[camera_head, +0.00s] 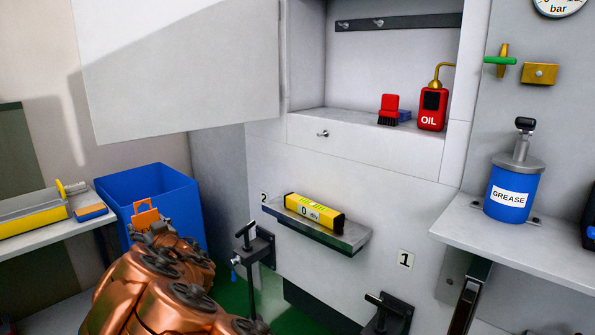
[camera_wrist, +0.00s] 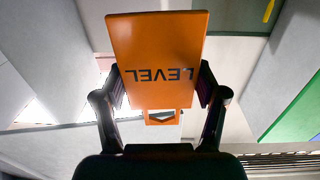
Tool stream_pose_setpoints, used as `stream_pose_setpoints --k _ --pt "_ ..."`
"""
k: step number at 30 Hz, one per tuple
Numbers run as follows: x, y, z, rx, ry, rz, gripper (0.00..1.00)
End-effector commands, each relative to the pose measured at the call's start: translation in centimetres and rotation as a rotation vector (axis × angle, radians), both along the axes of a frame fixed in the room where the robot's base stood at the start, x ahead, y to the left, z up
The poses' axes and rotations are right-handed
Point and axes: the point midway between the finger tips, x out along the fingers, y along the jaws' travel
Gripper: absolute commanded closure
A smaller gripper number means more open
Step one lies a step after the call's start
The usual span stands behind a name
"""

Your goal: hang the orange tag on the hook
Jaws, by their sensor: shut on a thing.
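My gripper (camera_wrist: 158,105) is shut on the orange tag (camera_wrist: 157,50), which reads "LEVEL" upside down in the wrist view. A small loop with an opening shows at the tag's end between the fingers. In the head view the tag (camera_head: 146,216) stands up above my copper-coloured arm, in front of the blue bin. A small metal hook or peg (camera_head: 322,133) sticks out of the panel below the open cabinet, to the right of and above the tag. A dark rail (camera_head: 400,22) inside the cabinet also carries pegs. The tag is apart from all of these.
A yellow level (camera_head: 313,212) lies on a small wall shelf (camera_head: 350,238). A clamp (camera_head: 252,245) stands left of it. The blue bin (camera_head: 180,190) is behind my gripper. The open cabinet door (camera_head: 185,65) overhangs at upper left. A red oil can (camera_head: 433,108) stands in the cabinet.

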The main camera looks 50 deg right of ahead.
Motion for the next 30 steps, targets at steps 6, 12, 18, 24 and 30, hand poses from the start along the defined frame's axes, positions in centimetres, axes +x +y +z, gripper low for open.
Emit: stream_pose_setpoints --k 6,12,18,24,30 --pt "0.0 0.0 -2.8 0.0 0.0 0.0 0.53" --pt "0.0 0.0 -1.9 -0.003 0.033 -0.001 0.53" --pt "-1.7 -2.2 -1.0 0.0 0.047 -0.082 0.53" --pt "-4.7 -6.2 0.6 0.004 0.061 -0.23 0.53" --pt "-9.0 -12.0 2.8 0.016 0.078 -0.445 0.53"
